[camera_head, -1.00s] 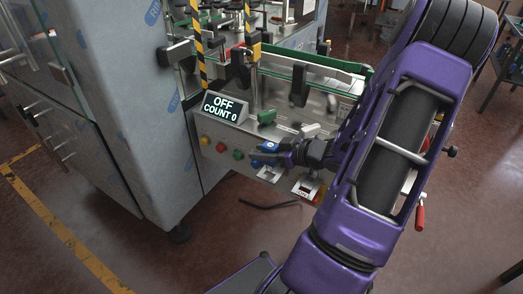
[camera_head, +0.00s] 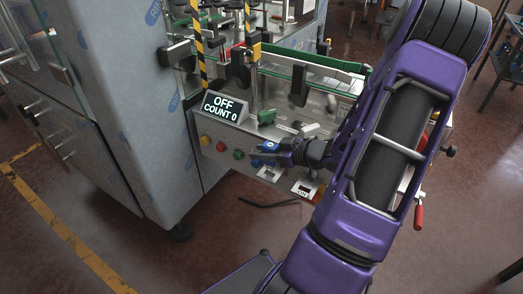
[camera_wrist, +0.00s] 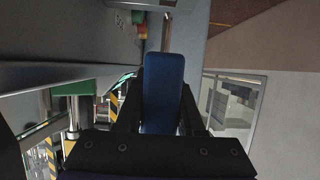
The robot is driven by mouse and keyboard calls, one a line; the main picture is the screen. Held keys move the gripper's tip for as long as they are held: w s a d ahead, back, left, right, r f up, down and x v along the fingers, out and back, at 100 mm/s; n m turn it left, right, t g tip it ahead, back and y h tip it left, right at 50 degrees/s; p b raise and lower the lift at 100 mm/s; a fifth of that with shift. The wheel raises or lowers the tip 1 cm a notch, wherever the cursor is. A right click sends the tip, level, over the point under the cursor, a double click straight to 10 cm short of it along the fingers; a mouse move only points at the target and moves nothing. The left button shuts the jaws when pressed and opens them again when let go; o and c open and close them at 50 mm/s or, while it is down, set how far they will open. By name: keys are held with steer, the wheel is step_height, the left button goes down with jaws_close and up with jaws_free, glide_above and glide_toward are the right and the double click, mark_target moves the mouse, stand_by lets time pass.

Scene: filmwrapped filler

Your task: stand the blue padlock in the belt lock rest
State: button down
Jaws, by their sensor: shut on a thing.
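The blue padlock (camera_wrist: 164,90) is held between the two dark fingers of my gripper (camera_wrist: 165,100) in the wrist view. In the head view the blue padlock (camera_head: 269,146) shows at the tip of my gripper (camera_head: 284,153), in front of the machine's control panel. My gripper is shut on it. Below it on the panel's lower edge are two small pale holders, one at the left (camera_head: 270,173) and one at the right (camera_head: 305,187). I cannot tell for sure which is the belt lock rest. My arm hides the panel's right part.
A sign (camera_head: 221,107) reading "OFF COUNT 0" stands on the panel above red, green and yellow buttons (camera_head: 221,147). A green-edged conveyor (camera_head: 315,75) with black brackets lies behind. The grey machine cabinet (camera_head: 110,100) is at the left. The floor in front is largely open.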

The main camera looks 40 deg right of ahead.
mark_target(262, 170)
steer(key=shift+f+b, duration=1.15)
steer(key=shift+f, duration=0.85)
steer(key=shift+r, duration=0.15)
steer(key=shift+r+p, duration=1.55)
steer(key=shift+p, duration=0.3)
steer(key=shift+f+b, duration=1)
steer(key=shift+f, duration=0.75)
stand_by(0.4)
steer(key=shift+c, duration=2.2)
jaws_free()
steer(key=p+v, duration=0.1)
steer(key=v, duration=1.6)
steer(key=shift+s+r+p, duration=0.2)
steer(key=shift+r+p, duration=0.1)
steer(key=shift+p, duration=0.1)
